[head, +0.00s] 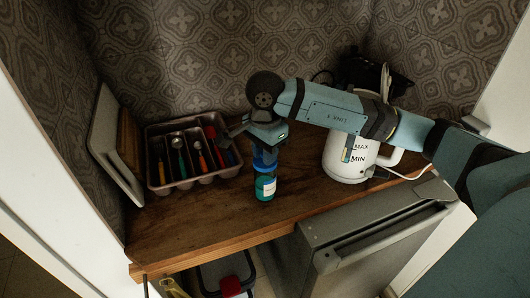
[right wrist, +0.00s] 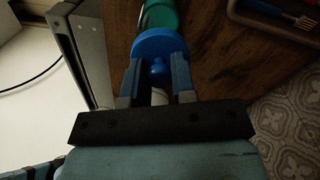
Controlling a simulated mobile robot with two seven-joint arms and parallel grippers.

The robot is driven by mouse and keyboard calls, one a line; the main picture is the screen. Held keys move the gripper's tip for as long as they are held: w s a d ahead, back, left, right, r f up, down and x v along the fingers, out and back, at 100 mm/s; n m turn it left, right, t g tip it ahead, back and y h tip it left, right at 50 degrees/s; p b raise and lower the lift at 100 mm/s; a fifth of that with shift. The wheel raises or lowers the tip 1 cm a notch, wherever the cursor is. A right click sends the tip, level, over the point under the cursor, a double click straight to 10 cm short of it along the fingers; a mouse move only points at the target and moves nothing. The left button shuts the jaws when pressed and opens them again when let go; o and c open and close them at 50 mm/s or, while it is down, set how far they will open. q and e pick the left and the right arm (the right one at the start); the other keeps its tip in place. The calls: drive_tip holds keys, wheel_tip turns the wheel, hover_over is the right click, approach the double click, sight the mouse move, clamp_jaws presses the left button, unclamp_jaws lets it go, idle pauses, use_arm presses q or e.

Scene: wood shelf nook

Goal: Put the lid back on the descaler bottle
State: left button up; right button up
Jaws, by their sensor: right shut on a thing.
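The descaler bottle (head: 265,187), teal with a pale label, stands upright near the front of the wooden shelf. My right gripper (head: 265,150) is directly above it, pointing down, shut on the blue lid (head: 263,163). In the right wrist view the right gripper's fingers (right wrist: 156,70) grip the lid's small knob, and the lid's round disc (right wrist: 160,44) lies over the bottle's top. The green bottle (right wrist: 160,16) shows just past the lid. I cannot tell whether the lid touches the bottle's neck. My left gripper is not in view.
A cutlery tray (head: 160,183) with several utensils stands to the left. A white kettle (head: 343,166) with a cord stands to the right. Boards (head: 128,145) lean at the left wall. A grey appliance (head: 340,232) is below the shelf's front edge.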

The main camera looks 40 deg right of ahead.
drive_tip(key=o, duration=1.5)
drive_tip(key=shift+c, duration=0.2)
drive_tip(key=shift+r, duration=0.1)
drive_tip(key=shift+r+p, duration=1.55)
drive_tip(key=shift+r, duration=1.85)
clamp_jaws()
